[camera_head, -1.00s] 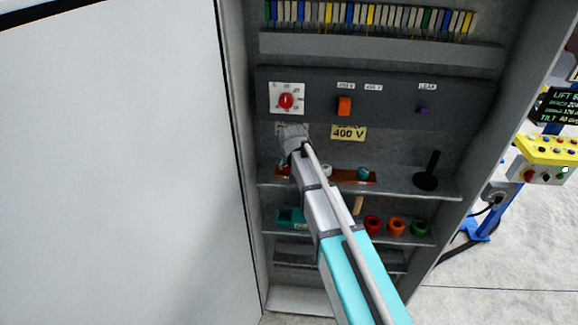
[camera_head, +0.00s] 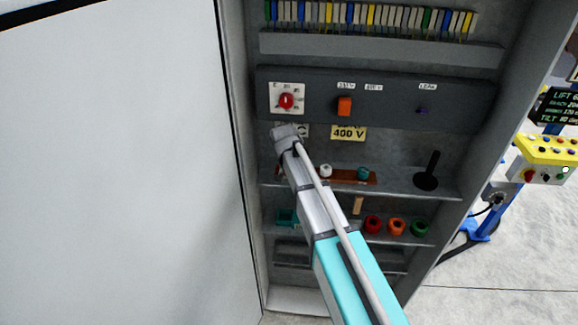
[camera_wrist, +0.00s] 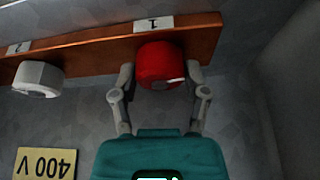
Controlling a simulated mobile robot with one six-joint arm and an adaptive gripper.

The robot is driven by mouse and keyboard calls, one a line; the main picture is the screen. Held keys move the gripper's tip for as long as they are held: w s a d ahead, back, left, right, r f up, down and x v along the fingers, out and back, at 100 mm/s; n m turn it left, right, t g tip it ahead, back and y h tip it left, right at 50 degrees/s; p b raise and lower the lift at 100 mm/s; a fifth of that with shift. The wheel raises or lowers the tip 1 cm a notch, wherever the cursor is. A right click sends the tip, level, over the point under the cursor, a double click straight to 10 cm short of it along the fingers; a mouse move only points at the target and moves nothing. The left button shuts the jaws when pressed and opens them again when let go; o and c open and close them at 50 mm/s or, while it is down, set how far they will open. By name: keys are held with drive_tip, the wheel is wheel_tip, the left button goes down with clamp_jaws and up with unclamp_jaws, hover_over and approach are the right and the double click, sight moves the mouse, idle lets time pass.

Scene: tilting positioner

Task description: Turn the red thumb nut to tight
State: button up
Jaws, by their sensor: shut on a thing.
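The red thumb nut (camera_wrist: 160,64) is on a copper-coloured bar (camera_wrist: 95,48) below a label reading 1 in the wrist view. My gripper (camera_wrist: 158,85) has one finger on each side of the nut and is shut on it. In the head view my arm and wrist (camera_head: 287,137) cover the nut and the left end of the bar (camera_head: 345,177). How tight the nut is cannot be told.
A white nut (camera_wrist: 38,79) sits beside the red one, and a teal nut (camera_head: 363,173) is further right. A 400 V plate (camera_head: 348,133) hangs above the bar. A black lever (camera_head: 430,170) stands on the shelf at right. The cabinet door (camera_head: 110,160) is at left.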

drive_tip(key=shift+m+g+h, duration=0.3)
drive_tip(key=shift+m+h, duration=0.3)
drive_tip(key=shift+m, duration=1.1)
drive_tip(key=o, duration=1.1)
drive_tip(key=shift+o, duration=0.2)
drive_tip(key=shift+n, duration=0.3)
drive_tip(key=shift+n+y, duration=0.7)
drive_tip(key=shift+n, duration=0.8)
drive_tip(key=shift+d+n+y, duration=0.1)
drive_tip(key=shift+n+y, duration=0.6)
drive_tip(key=shift+n, duration=1.3)
drive_tip(key=p+v, duration=1.2)
drive_tip(key=v, duration=0.1)
drive_tip(key=shift+s+r+p, duration=0.25)
drive_tip(key=shift+s+p, duration=0.1)
drive_tip(key=shift+s, duration=0.05)
